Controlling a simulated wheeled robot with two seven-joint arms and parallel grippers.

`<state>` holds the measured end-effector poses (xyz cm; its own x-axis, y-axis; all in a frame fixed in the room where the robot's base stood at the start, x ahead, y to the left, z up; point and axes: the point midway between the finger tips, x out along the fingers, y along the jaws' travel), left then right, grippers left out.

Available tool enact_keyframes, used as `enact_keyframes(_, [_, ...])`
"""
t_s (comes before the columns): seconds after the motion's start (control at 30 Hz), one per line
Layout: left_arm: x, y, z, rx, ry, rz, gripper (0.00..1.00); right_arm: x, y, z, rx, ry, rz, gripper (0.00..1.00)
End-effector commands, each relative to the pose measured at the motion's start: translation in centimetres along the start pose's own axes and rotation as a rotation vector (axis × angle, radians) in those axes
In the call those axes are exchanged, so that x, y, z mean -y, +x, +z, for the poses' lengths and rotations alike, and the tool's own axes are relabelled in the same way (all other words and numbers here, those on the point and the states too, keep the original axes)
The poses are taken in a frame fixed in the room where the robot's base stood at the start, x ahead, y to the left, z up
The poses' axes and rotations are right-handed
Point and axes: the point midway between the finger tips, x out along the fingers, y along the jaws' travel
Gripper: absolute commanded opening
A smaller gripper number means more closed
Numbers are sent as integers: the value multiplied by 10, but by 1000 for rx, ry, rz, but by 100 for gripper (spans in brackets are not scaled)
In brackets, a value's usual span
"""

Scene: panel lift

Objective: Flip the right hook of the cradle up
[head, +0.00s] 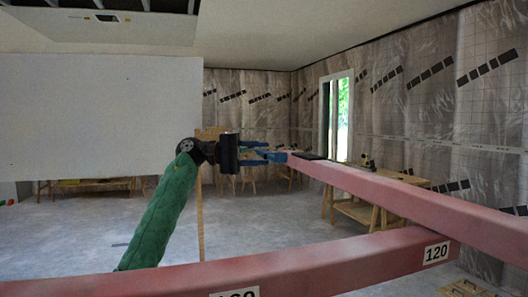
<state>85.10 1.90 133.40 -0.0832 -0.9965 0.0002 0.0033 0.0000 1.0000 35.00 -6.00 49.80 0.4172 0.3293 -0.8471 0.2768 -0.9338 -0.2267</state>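Two long pink-red beams of the cradle cross the lower right, a far one (400,192) and a near one (330,262) with a "120" label. A small dark flat piece (309,156) lies at the far beam's far end; I cannot tell for sure whether it is the right hook. My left gripper (278,151), on the green-sleeved arm, points right with its blue fingers at that beam end. The fingers look apart, with nothing clear between them. Whether they touch the beam is too small to tell. My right gripper is out of view.
A large white panel (100,120) fills the left. Wooden trestle tables stand along the back and by the window (338,115), one table (368,215) behind the far beam. The grey floor (260,220) between the arm and that table is clear.

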Motion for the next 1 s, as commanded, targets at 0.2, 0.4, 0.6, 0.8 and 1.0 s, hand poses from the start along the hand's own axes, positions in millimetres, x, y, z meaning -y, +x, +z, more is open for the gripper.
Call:
enact_keyframes(0.2, [0,15,0,1,0,0,35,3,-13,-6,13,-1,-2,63])
enact_keyframes(0.4, [0,16,0,0,1,0,35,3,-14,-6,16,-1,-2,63])
enact_keyframes(0.6, [0,16,0,0,1,0,11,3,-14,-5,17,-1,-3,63])
enact_keyframes(0.8, [0,16,0,0,1,0,0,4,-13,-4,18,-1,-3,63])
enact_keyframes(1.0, [2,16,0,1,-8,3,0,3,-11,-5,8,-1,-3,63])
